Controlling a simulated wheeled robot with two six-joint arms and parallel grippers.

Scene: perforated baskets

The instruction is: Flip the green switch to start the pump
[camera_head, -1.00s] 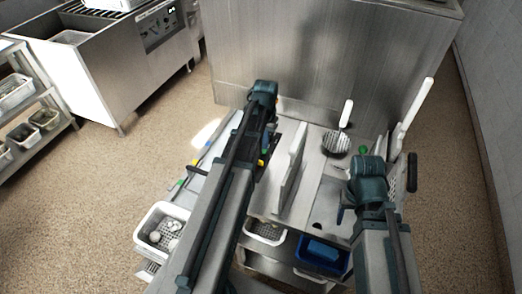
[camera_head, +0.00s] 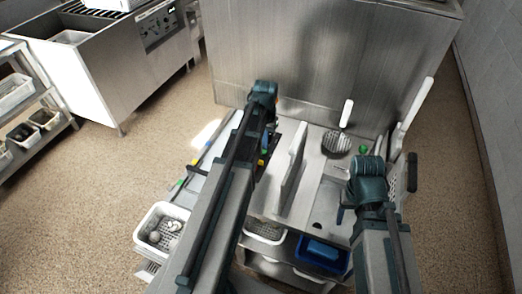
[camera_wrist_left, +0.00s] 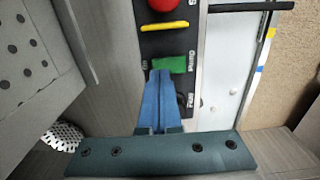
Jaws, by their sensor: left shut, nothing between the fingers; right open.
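The green switch (camera_wrist_left: 172,64) is on a dark panel (camera_wrist_left: 178,46) in the left wrist view, near the lettering "PUMP". My left gripper (camera_wrist_left: 160,74) is shut and empty. Its blue fingertips are at the lower left edge of the green switch and cover part of it; I cannot tell whether they touch. In the head view my left arm (camera_head: 240,165) reaches over the panel and hides most of it and the fingertips. My right gripper (camera_head: 342,208) is at the right side of the worktop, open, with one blue finger showing; the other is hidden.
A red button (camera_wrist_left: 163,4) and a yellow bar (camera_wrist_left: 165,26) share the panel. A white board (camera_head: 291,168) stands upright beside my left arm. A skimmer (camera_head: 336,142) and a white-handled tool (camera_head: 412,112) are farther right. Baskets (camera_head: 137,240) sit below.

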